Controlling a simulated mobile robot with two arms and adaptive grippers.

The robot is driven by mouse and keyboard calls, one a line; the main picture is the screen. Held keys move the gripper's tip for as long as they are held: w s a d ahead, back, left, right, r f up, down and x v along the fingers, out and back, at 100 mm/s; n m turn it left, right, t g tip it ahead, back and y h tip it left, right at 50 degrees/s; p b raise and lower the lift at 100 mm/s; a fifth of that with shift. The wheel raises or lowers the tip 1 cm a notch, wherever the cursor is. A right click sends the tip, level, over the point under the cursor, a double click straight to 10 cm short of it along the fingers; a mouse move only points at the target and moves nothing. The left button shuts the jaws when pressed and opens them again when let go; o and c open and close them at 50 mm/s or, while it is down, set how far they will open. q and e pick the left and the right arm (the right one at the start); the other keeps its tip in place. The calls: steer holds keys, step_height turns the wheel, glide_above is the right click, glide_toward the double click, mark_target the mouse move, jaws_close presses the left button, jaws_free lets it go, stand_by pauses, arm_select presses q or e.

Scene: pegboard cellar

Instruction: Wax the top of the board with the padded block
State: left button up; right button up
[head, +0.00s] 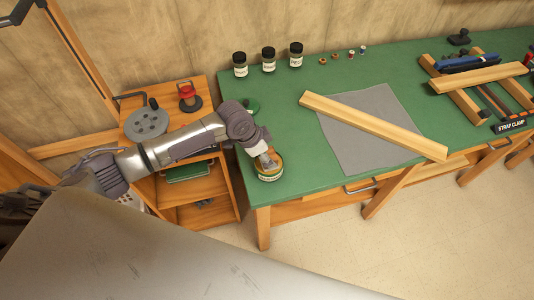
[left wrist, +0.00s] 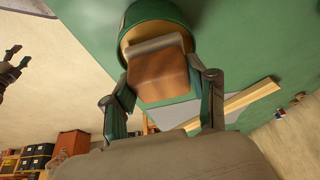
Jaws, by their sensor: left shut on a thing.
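My left gripper (head: 262,153) is shut on the padded block (left wrist: 160,75), which shows brown with a grey face between the two fingers in the left wrist view. In the head view the block is mostly hidden by the gripper. It is at the mouth of an open round tin (head: 270,173) with an amber side and pale label, at the green bench's near left corner. The tin's green rim (left wrist: 127,35) shows behind the block; I cannot tell whether they touch. The pale wooden board (head: 375,126) lies slantwise on a grey cloth (head: 358,150). My right gripper is not clearly seen.
A green lid (head: 250,106) lies behind the tin. Several dark-capped jars (head: 268,58) and small fittings (head: 336,56) stand along the back. Another plank (head: 478,77) rests on supports at right, near a strap clamp box (head: 512,125). A wooden trolley (head: 205,190) stands left.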

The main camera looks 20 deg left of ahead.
arm_select(q)
steer(key=shift+f, duration=0.35)
steer(key=shift+s+f, duration=0.1)
stand_by(1.6)
step_height(320, 180, up, 7)
steer(key=p, duration=0.7)
steer(key=shift+p, duration=0.3)
stand_by(0.5)
